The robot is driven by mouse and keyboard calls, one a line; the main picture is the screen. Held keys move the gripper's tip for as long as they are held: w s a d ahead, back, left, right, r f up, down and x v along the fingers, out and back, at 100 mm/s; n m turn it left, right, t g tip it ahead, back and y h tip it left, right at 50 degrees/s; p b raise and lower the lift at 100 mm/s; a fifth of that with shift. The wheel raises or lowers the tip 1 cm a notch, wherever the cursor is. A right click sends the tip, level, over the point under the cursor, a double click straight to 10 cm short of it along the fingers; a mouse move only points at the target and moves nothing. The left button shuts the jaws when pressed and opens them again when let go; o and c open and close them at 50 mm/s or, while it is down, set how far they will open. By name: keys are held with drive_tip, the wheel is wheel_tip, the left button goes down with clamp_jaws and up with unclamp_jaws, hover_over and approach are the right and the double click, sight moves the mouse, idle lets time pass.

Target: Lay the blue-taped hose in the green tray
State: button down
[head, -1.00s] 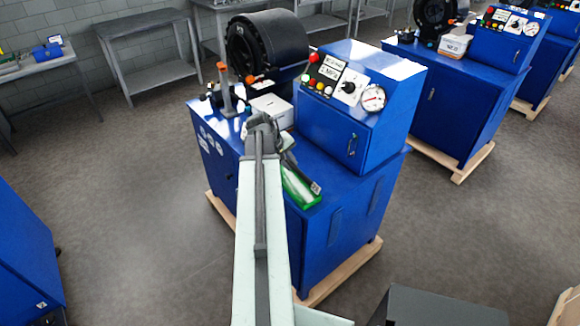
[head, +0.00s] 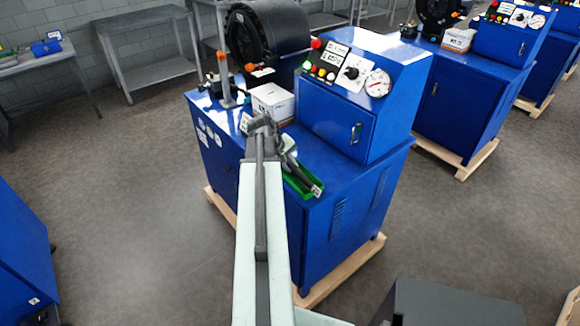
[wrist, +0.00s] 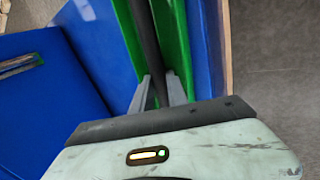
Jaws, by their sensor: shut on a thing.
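The green tray (head: 302,187) lies on top of the blue cabinet, near its front edge. A dark hose (wrist: 146,32) runs lengthwise over the tray in the wrist view, where the tray's green (wrist: 173,42) shows on both sides of it. My gripper (wrist: 157,88) is shut on the hose, one finger on each side. In the head view my arm hides much of the hose and part of the tray. I cannot tell whether the hose touches the tray floor. No blue tape is visible on it.
The blue control box (head: 362,105) with buttons and a gauge stands right behind the tray. A white box (head: 273,102), an upright post (head: 226,82) and a black crimper head (head: 268,35) are farther back. A second crimper cabinet (head: 465,100) stands to the right.

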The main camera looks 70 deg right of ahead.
drive_tip(key=shift+f+b, duration=0.35)
drive_tip(key=c, duration=1.2)
unclamp_jaws()
drive_tip(key=shift+r, duration=0.1)
drive_tip(key=shift+c, duration=0.2)
drive_tip(key=shift+a, duration=0.1)
wheel_tip(320, 180, up, 6)
drive_tip(key=p, duration=0.6)
drive_tip(key=shift+s, duration=0.1)
